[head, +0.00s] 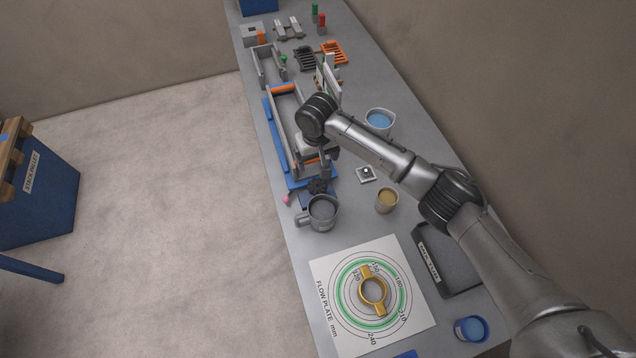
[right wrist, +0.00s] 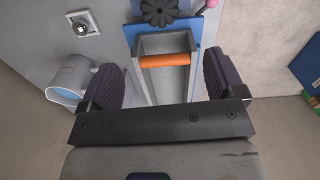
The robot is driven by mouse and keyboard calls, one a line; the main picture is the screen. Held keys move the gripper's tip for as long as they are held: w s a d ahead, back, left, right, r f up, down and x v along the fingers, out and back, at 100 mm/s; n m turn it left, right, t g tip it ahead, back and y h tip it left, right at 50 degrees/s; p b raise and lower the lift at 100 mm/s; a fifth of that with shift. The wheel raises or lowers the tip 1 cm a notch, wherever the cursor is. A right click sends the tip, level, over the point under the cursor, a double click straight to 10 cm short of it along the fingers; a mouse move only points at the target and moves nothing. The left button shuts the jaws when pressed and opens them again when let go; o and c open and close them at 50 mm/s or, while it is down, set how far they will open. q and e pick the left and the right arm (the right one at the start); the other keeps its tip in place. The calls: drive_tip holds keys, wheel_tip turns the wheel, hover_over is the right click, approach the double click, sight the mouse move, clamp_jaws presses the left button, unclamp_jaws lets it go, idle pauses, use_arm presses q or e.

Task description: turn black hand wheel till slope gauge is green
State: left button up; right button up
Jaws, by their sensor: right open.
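The black hand wheel (head: 318,187) is a small lobed knob at the near end of a grey trough (head: 275,128) on a blue base. It also shows at the top of the right wrist view (right wrist: 159,12). My right gripper (head: 325,167) is over the trough's near end, a little beyond the wheel. In the right wrist view my right gripper (right wrist: 161,64) is open, with an orange bar (right wrist: 165,61) of the trough showing between its fingers; the wheel is outside them. A small white square plate with a dark round centre (head: 366,174) lies right of the trough. I cannot tell whether it is the slope gauge; no green reading shows. My left gripper is out of view.
A grey mug (head: 322,211), a yellow-filled cup (head: 387,200) and a blue-filled cup (head: 379,121) stand near the arm. A flow plate sheet (head: 335,338) with a brass ring (head: 373,290) lies in front. A dark tray (head: 447,262) is at right.

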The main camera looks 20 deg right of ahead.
sight(317, 185)
wheel_tip(317, 185, down, 12)
drive_tip(key=shift+r+b, duration=0.15)
drive_tip(key=shift+b, duration=0.2)
drive_tip(key=shift+f, duration=1)
drive_tip(key=shift+c, duration=0.3)
